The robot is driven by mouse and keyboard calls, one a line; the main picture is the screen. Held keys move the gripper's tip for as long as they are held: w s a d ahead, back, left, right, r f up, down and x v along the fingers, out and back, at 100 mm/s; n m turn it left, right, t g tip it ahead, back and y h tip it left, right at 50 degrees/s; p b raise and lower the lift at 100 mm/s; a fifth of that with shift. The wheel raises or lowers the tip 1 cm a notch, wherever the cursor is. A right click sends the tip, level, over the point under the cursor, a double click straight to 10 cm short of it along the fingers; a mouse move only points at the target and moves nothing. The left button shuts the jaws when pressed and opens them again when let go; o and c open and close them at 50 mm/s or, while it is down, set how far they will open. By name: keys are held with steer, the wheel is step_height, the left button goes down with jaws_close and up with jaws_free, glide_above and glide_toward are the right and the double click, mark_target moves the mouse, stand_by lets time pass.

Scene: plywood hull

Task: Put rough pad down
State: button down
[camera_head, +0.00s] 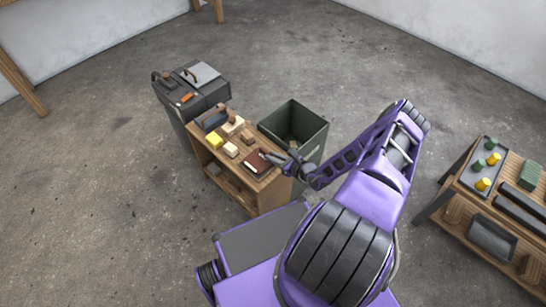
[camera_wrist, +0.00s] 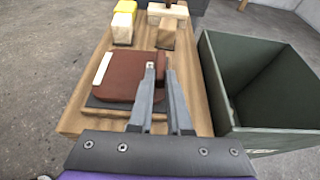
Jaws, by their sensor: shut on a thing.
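The rough pad looks like the reddish-brown block (camera_wrist: 127,75) with a pale strip along its left side. In the wrist view it lies over a flat dark piece (camera_wrist: 97,107) near the front end of the wooden bench top (camera_wrist: 72,122). In the head view the pad (camera_head: 257,162) is at the bench's near right end. My gripper (camera_wrist: 161,70) is at the pad's right edge, its fingers close together and shut on it. The left finger hides part of that edge. The gripper also shows in the head view (camera_head: 275,158), just right of the pad.
A dark green open bin (camera_head: 293,125) stands right beside the bench. Wooden blocks and a yellow block (camera_head: 214,140) sit farther back on the bench. A dark case (camera_head: 194,92) stands behind, and another loaded bench (camera_head: 490,190) stands at the right.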

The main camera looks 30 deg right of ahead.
steer(key=shift+f, duration=0.2)
steer(key=c, duration=0.9)
jaws_free()
steer(key=shift+r, duration=0.1)
steer(key=shift+o, duration=0.2)
steer(key=shift+r, duration=0.15)
steer(key=shift+s+d+r, duration=0.1)
steer(key=shift+s+d, duration=0.05)
steer(key=shift+s, duration=0.1)
steer(key=p+v, duration=0.2)
steer(key=v, duration=0.9)
steer(key=shift+s, duration=0.2)
steer(key=shift+r, duration=0.1)
